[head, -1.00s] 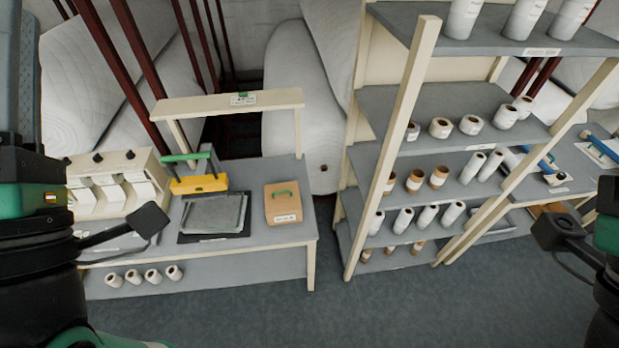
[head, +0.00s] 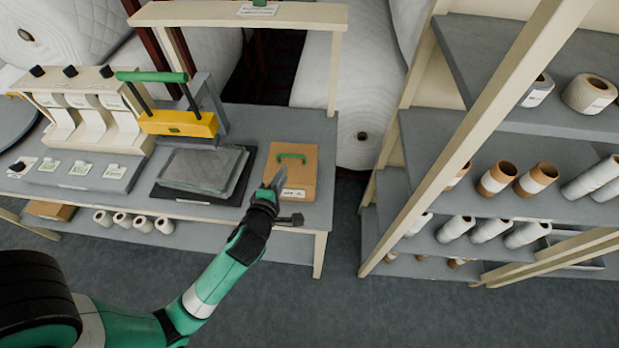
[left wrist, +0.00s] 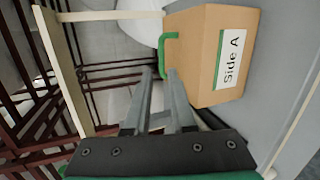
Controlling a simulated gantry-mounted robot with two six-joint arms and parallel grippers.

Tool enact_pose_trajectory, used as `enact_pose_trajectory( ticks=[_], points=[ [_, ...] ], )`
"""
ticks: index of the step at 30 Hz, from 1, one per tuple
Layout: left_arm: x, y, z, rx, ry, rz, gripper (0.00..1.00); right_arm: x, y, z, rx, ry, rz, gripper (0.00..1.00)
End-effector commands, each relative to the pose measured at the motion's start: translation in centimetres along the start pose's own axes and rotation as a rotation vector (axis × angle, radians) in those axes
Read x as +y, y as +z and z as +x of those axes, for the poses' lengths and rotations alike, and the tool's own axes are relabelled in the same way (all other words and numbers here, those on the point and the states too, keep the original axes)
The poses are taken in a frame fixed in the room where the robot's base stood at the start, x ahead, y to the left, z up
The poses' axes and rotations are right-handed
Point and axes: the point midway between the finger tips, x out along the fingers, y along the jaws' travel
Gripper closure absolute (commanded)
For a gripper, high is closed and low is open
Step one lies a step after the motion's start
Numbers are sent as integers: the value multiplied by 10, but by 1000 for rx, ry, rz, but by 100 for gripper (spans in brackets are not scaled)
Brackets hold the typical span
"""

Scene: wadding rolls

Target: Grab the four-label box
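A tan box (head: 303,168) with a green handle on top (head: 291,157) stands at the right end of the grey bench. It has a white label on its front; in the left wrist view the box (left wrist: 203,50) shows a label reading "Side A" with a green stripe. Its other sides are hidden, so I cannot count the labels. My left gripper (head: 278,178) is in front of the box's left part. In the left wrist view the gripper (left wrist: 160,74) has its fingers apart and empty, with the tips near the handle (left wrist: 170,48). My right gripper is not in view.
A dark mat with a clear sheet (head: 203,168) lies left of the box. A yellow press with a green bar (head: 178,123) stands behind it. A wooden crossbar (head: 200,14) spans the bench above. The shelf rack (head: 450,150) stands right, beyond a gap.

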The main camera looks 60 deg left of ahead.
Motion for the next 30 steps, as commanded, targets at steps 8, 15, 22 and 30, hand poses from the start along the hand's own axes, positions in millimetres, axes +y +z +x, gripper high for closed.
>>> enact_pose_trajectory(
  ticks=[8, 15, 22, 30],
  points=[
    [-3, -3, 12, 7, 1, -4, 77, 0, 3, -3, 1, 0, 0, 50],
    [-3, -4, 57, 7, 2, -4, 77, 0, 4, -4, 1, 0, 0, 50],
    [-3, -4, 68, 5, 2, -4, 77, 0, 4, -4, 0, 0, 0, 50],
    [-4, -9, 108, 6, 2, -4, 77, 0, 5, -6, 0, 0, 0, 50]
  ],
)
